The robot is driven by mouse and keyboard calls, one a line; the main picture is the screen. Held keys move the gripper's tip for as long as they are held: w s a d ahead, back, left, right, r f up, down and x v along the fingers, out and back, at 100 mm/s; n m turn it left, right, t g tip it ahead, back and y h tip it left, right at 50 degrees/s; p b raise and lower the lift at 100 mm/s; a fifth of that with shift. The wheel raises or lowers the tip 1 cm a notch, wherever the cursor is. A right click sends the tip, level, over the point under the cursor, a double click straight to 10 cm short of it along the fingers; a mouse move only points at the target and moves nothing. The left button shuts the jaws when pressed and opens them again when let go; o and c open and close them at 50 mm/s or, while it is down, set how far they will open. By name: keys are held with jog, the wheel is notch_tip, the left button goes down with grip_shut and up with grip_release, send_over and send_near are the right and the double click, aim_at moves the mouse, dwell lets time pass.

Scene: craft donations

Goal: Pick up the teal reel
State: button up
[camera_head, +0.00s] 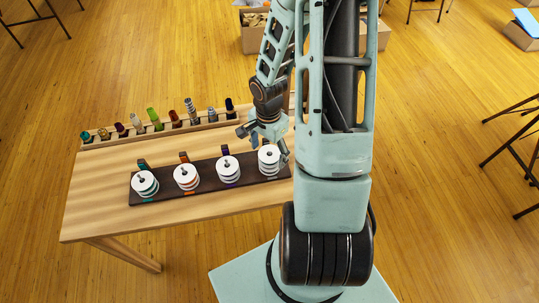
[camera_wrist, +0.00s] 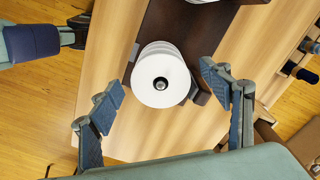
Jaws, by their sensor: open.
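My gripper (camera_head: 265,142) is open over the right end of a dark board (camera_head: 210,173). In the wrist view its two fingers (camera_wrist: 162,92) stand apart on either side of a stack of white-flanged reels (camera_wrist: 160,80), seen from above. The fingers do not appear to touch the stack. That stack is the rightmost one (camera_head: 269,158) in the head view; the colour of its thread is mostly hidden by the flanges. The leftmost stack (camera_head: 145,184) shows teal thread between white flanges. A teal-green spool (camera_head: 86,137) also stands at the left end of the back rack.
Two more stacks, one with orange (camera_head: 186,177) and one with purple (camera_head: 228,169), stand on the board between. A wooden rack (camera_head: 160,132) of coloured spools lines the table's back edge. The table's front left (camera_head: 95,215) is bare. Cardboard boxes (camera_head: 253,38) stand on the floor behind.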

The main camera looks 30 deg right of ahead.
jog(key=shift+c, duration=0.4)
jog(key=c, duration=1)
jog(key=shift+o, duration=0.2)
